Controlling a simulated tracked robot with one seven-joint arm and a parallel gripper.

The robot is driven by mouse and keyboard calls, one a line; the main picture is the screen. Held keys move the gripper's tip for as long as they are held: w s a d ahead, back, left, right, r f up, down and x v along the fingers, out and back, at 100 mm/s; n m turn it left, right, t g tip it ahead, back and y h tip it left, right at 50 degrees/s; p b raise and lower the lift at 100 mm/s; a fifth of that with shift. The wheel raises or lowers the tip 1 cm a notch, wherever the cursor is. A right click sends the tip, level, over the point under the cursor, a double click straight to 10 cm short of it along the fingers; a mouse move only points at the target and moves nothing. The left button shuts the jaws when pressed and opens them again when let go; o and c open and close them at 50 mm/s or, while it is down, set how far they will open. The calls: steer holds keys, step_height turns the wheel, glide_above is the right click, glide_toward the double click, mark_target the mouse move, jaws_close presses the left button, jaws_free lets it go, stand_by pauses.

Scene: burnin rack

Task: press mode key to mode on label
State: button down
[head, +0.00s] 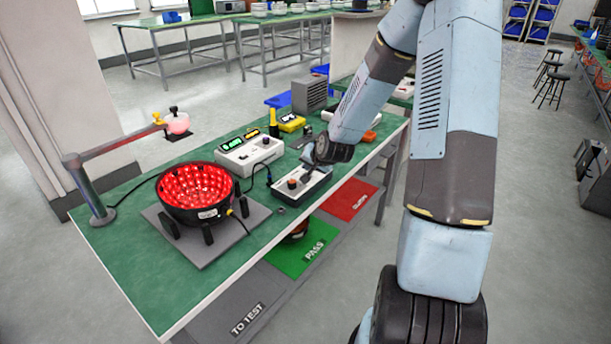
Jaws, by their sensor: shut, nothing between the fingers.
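My gripper (309,170) is small in the head view at the end of my arm. My gripper and wrist cover part of that box's top. I cannot tell whether the fingertips touch it. Left of it stands a white instrument (250,158) with a lit green display, a lit yellow display and a dark knob. The mode key and the label are too small to make out.
A black bowl lit red inside (198,192) stands on a grey plate, left on the green bench (130,238). A post with a jointed arm (88,190) rises beside it. A yellow meter (291,122) and grey vented box (309,94) stand behind. Cables cross the bench.

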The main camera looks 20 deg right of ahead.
steer(key=shift+f, duration=0.35)
steer(key=shift+f, duration=0.45)
stand_by(0.9)
steer(key=shift+r, duration=0.9)
step_height(320, 180, up, 5)
stand_by(0.7)
stand_by(0.5)
